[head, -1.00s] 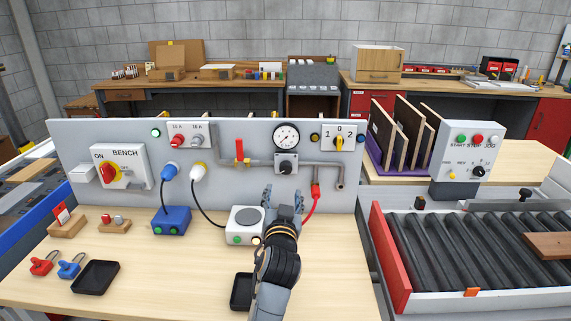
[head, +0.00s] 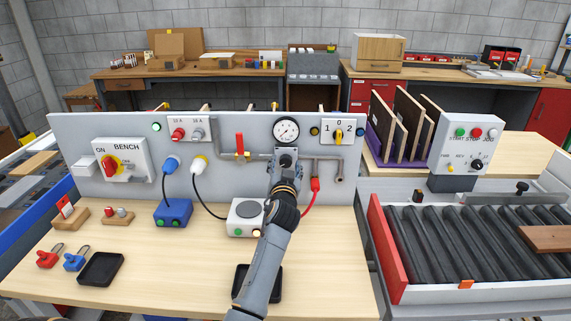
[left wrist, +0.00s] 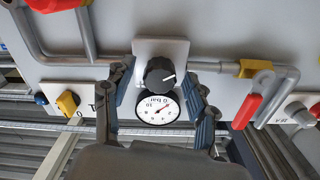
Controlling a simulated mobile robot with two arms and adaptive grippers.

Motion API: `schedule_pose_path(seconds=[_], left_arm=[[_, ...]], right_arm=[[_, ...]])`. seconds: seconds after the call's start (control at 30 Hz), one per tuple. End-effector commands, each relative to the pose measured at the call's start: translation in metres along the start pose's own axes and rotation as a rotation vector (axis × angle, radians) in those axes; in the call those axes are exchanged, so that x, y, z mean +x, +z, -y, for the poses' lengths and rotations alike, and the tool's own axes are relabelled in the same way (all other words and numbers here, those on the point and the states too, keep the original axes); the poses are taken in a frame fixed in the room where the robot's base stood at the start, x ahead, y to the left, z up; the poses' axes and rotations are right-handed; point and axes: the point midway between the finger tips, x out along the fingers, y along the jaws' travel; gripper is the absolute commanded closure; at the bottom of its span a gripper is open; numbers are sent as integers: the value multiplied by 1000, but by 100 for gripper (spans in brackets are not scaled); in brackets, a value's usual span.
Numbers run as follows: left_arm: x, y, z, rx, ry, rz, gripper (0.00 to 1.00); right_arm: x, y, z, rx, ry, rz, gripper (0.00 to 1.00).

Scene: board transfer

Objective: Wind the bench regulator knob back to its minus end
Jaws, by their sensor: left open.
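The bench regulator knob (left wrist: 160,74) is black with a white pointer line, on a pale plate on the bench panel. In the left wrist view, which is upside down, the line points right. No minus mark is readable. The round gauge (left wrist: 158,109) shows just below it there, and above it in the head view (head: 286,130). My left gripper (left wrist: 160,93) is open, its fingers on either side of the knob and gauge with visible gaps. In the head view my left gripper (head: 285,167) covers most of the knob. My right gripper is out of view.
Pipework with a red-handled valve (head: 240,146) runs left of the regulator. A red plug (head: 315,184) hangs right of it and a yellow selector switch (head: 338,136) sits further right. A white box (head: 245,217) stands below on the bench (head: 200,280). The left front bench is partly clear.

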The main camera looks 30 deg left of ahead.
Motion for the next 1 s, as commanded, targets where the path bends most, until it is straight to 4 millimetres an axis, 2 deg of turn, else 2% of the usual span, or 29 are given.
schedule_pose_path(seconds=[0.33,0.37,0.6,0.73,0.9,1.0], left_arm=[[4,0,0,-1,0,0,43],[4,0,0,-1,0,0,47],[4,0,0,-1,0,0,96],[4,2,-1,-25,0,0,97],[4,4,-2,-193,-1,-1,97],[4,2,-1,-263,0,0,97]], right_arm=[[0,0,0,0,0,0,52],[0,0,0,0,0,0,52],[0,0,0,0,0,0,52],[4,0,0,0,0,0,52],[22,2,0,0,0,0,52],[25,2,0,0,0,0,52]])
